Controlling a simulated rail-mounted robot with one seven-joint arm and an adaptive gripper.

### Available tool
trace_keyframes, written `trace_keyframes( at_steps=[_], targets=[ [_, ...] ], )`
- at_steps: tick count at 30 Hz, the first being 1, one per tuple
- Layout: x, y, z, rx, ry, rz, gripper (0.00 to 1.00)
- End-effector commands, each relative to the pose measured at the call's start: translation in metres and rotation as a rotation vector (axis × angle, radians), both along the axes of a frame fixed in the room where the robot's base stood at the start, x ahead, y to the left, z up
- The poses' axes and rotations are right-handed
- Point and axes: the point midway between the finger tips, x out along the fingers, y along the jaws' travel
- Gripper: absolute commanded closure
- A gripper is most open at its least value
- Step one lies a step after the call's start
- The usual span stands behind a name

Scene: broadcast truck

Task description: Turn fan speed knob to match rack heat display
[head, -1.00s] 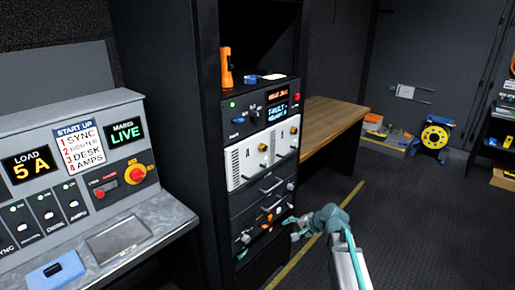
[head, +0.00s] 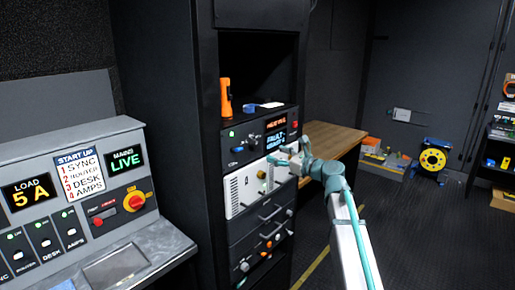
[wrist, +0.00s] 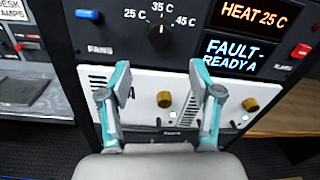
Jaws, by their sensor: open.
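The fan speed knob (wrist: 160,30) is a black knob at the top of the wrist view, under a 25 C, 35 C, 45 C scale. In the head view my gripper (head: 278,156) is at the rack front, just below the displays.
A blue display (wrist: 236,56) reads FAULT - READY A. A blue FANS switch (wrist: 88,15) and a red alarm switch (wrist: 302,50) flank the knob and displays. Brass knobs (wrist: 164,99) (wrist: 250,104) sit on the white panel. An orange object (head: 225,97) stands on the rack.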

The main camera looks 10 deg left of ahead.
Motion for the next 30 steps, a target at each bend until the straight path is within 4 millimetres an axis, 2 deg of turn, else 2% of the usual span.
trace_keyframes(
  at_steps=[15, 22, 30],
  targets=[
    [0.051, 0.064, 0.002, -0.004, -0.002, 0.003, 0.37],
    [0.062, 0.079, 0.000, -0.004, -0.002, 0.002, 0.37],
    [0.063, 0.081, -0.001, -0.004, -0.002, 0.002, 0.37]
  ],
)
